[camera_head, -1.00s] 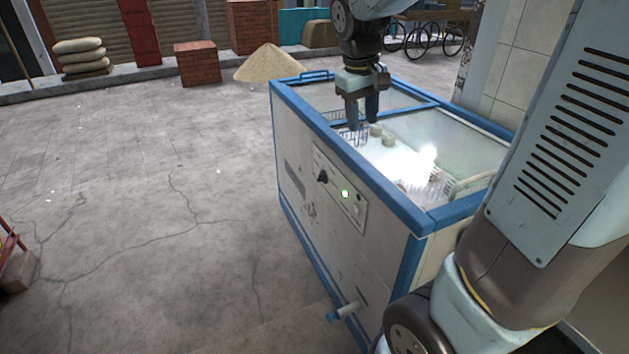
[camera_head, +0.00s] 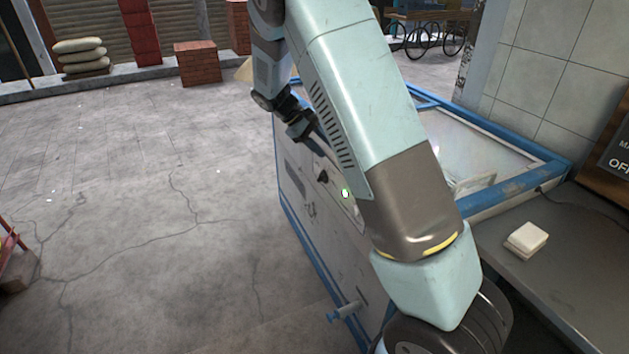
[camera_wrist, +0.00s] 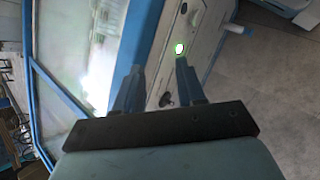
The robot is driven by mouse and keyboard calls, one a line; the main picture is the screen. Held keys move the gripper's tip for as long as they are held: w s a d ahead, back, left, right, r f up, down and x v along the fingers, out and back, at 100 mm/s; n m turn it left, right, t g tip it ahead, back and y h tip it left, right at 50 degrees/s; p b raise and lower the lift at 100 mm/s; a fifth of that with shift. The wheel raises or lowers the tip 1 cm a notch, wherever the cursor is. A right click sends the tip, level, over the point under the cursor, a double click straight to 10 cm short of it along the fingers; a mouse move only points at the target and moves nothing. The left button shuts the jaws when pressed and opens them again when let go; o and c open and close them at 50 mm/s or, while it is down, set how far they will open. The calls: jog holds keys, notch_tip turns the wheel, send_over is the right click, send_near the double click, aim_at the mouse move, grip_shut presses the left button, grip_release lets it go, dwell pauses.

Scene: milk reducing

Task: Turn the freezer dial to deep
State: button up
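The freezer (camera_head: 290,190) is a white chest with blue edges, and a control panel is on its front side. My gripper (camera_head: 312,135) is near the freezer's top edge, above the dial, partly hidden by my arm. In the wrist view, my gripper (camera_wrist: 158,70) is open, with an empty gap between its fingers. The dial's setting is too small to read.
A counter (camera_head: 545,280) with a small white block (camera_head: 526,238) stands at the right beside the freezer. A pipe stub (camera_head: 345,312) sticks out low on the freezer's front. The paved floor (camera_head: 150,220) to the left is clear.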

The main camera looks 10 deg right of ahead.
jog(key=w+a+f+n+t+h, duration=0.1)
jog(key=w+a+f+n+h, duration=0.15)
jog(key=f, duration=0.35)
jog(key=w+a+f+n+h, duration=0.1)
jog(key=w+a+f+h, duration=0.25)
jog(key=f, duration=0.25)
jog(key=n+t+h, duration=0.4)
jog(key=n+t, duration=0.1)
send_near(318, 178)
jog(key=x, duration=0.8)
jog(key=shift+w+d, duration=0.15)
jog(key=shift+w, duration=0.05)
grip_shut()
